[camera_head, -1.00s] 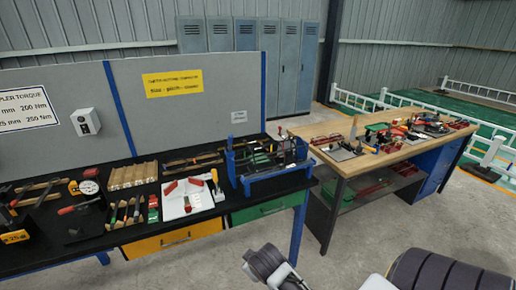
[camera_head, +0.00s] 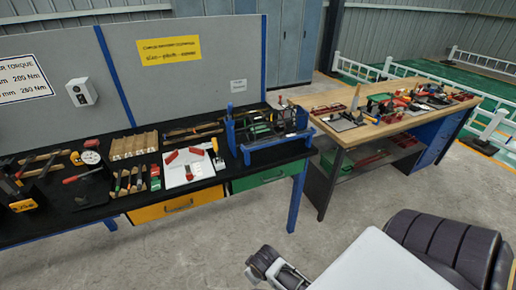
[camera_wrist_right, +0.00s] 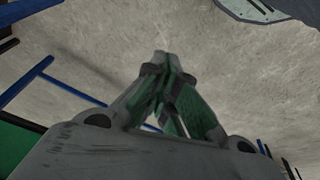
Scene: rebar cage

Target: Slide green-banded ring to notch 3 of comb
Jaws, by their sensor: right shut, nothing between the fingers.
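A blue frame (camera_head: 288,141) holding dark bars stands at the right end of the black bench. It looks like the rebar cage fixture. The green-banded ring and the comb with its notches are too small to make out. My right gripper (camera_wrist_right: 161,62) shows in the right wrist view, its green-padded fingers closed together and empty, with bare concrete floor behind. In the head view, parts of my right arm show at the lower right, well apart from the blue frame. My left gripper is in neither current view.
The black bench (camera_head: 78,223) carries a white board (camera_head: 205,173), wooden blocks (camera_head: 133,145) and several hand tools. A wooden-topped bench (camera_head: 345,137) with more tools stands to the right. Open concrete floor (camera_head: 215,250) lies in front.

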